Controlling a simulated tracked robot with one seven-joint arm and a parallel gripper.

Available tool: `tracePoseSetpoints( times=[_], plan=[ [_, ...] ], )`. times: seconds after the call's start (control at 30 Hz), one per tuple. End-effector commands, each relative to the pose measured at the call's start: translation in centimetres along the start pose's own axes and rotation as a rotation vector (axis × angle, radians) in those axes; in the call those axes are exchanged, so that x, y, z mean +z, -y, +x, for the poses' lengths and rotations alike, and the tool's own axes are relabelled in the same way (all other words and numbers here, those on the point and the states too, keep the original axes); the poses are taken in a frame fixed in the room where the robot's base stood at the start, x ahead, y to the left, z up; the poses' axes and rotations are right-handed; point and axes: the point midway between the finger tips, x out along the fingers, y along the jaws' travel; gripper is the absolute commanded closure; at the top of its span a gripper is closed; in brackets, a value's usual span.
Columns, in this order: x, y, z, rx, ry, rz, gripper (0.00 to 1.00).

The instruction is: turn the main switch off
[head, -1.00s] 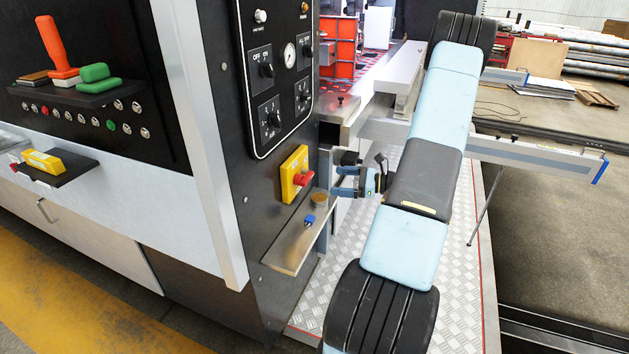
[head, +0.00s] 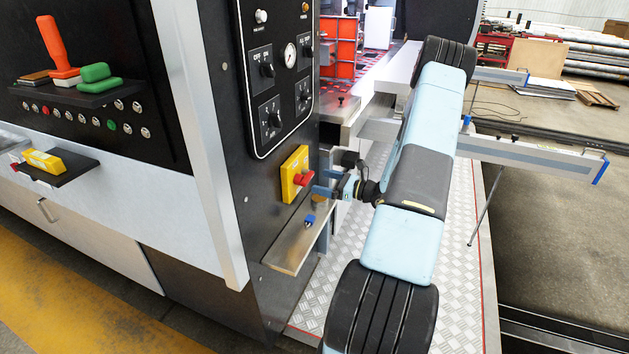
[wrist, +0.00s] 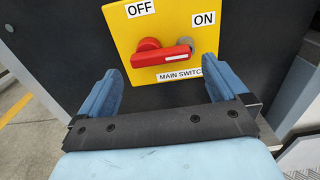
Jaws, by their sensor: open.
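The main switch is a yellow plate (wrist: 173,72) with a red handle (wrist: 161,56), labelled OFF at upper left, ON at upper right and MAIN SWITCH below. The handle's bar extends to the right, with its end below the ON label. In the head view the yellow plate (head: 293,166) is on the black panel's lower right. My gripper (wrist: 164,90) is open and empty, with blue fingers on either side of the handle's lower region, apart from it. In the head view my gripper (head: 314,184) is just right of the red handle (head: 303,178).
A metal ledge (head: 296,246) with a blue knob (head: 309,221) sits below the switch. The black control panel (head: 278,85) with knobs and a gauge is above. Metal rails (head: 520,153) lie to the right, behind my arm.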

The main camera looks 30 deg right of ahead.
Motion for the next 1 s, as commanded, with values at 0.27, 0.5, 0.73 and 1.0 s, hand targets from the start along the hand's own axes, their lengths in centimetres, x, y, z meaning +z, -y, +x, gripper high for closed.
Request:
tracePoseSetpoints(
  times=[0.27,0.5,0.73,1.0],
  plan=[
    [0.0,0.0,3.4,0.000,0.000,-0.001,0.00],
    [0.0,0.0,4.2,0.000,-0.001,-0.001,0.00],
    [0.0,0.0,4.2,0.000,-0.001,-0.001,0.04],
    [0.0,0.0,4.1,0.000,-0.001,-0.001,0.30]
  ],
)
